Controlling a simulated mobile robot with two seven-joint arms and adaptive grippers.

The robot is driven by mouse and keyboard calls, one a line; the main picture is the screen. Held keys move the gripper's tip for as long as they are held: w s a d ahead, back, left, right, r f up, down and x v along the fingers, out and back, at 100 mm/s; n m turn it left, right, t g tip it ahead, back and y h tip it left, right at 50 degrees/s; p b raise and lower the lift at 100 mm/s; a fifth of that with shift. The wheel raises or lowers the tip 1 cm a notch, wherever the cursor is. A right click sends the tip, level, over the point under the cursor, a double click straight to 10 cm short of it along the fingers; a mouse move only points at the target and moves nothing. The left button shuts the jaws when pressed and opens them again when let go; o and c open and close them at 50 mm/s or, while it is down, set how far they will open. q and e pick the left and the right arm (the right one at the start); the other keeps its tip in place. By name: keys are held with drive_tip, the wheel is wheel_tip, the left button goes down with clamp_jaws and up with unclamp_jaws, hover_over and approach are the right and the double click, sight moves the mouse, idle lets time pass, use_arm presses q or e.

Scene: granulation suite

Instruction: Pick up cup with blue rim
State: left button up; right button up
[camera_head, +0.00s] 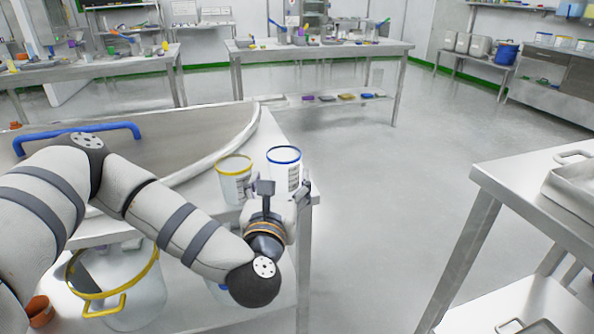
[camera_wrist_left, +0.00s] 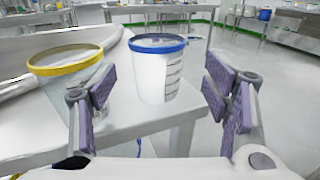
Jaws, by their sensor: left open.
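The cup with the blue rim (camera_head: 284,168) stands upright near the right corner of the steel table. In the left wrist view the blue-rimmed cup (camera_wrist_left: 157,72) is ahead, between the two fingers in the picture. My left gripper (camera_head: 284,188) is open and empty. It also shows in the left wrist view (camera_wrist_left: 160,100), with its fingers spread wide and short of the cup. In the head view the gripper covers the cup's lower part. My right gripper is in neither view.
A yellow-rimmed cup (camera_head: 235,180) stands just left of the blue-rimmed one, close to the left finger in the wrist view. A large steel vessel with a blue handle (camera_head: 122,131) lies behind my arm. A yellow-rimmed bucket (camera_head: 139,300) is below. Another table (camera_head: 535,170) stands right, across open floor.

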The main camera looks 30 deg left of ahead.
sight(286, 150)
use_arm(q)
drive_tip(key=x, duration=0.9)
drive_tip(key=shift+w+a+p, duration=0.2)
drive_tip(key=shift+a+p, duration=0.1)
drive_tip(key=shift+a, duration=0.1)
drive_tip(key=c, duration=0.8)
